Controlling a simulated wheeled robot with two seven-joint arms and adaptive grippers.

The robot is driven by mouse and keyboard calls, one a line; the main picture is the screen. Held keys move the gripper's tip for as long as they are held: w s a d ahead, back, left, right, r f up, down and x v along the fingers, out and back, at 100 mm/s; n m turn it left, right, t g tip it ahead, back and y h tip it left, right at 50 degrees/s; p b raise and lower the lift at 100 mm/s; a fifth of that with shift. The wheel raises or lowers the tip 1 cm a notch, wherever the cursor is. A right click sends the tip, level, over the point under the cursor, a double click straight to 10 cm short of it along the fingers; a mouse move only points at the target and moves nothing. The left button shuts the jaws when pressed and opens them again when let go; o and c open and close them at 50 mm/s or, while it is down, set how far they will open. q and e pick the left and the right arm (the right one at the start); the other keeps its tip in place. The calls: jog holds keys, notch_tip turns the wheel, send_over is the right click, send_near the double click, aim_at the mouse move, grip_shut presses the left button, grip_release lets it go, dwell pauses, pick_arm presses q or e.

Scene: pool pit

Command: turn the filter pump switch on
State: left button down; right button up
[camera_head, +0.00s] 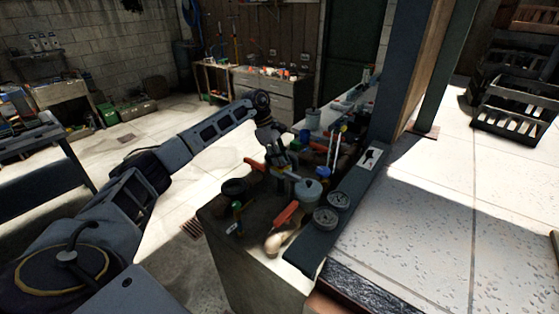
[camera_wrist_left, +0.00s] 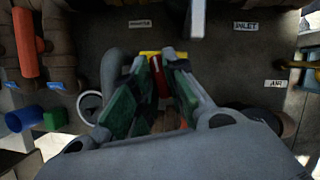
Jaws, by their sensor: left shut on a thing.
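My left gripper (camera_head: 281,166) reaches down over the cluttered pump bench in the head view. In the left wrist view its two green-padded fingers (camera_wrist_left: 160,85) are closed around a narrow red piece (camera_wrist_left: 157,76) on a yellow base (camera_wrist_left: 149,54). The red piece looks like the switch, but the fingers cover much of it and its position cannot be read. In the head view the gripper hides it. My right gripper is in neither view.
Two round gauges (camera_head: 325,217) and an orange-red handle (camera_head: 285,213) sit near the bench's front. The wrist view shows a red-orange bar (camera_wrist_left: 25,43), a blue cylinder (camera_wrist_left: 20,119) and an INLET label (camera_wrist_left: 245,26). Open floor (camera_head: 460,200) lies to the right.

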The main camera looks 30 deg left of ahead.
pick_arm(q)
jog(key=shift+f+m+g+b, duration=0.15)
jog(key=shift+m+g+b, duration=0.4)
jog(key=shift+m, duration=0.95)
jog(key=c, duration=1.4)
grip_release()
jog(key=shift+c, duration=0.2)
jog(key=shift+r, duration=0.2)
jog(key=shift+v, duration=0.9)
jog(key=v, duration=0.9)
jog(key=shift+w+a+r, duration=0.25)
jog(key=shift+a+r, duration=0.05)
jog(key=shift+r, duration=0.05)
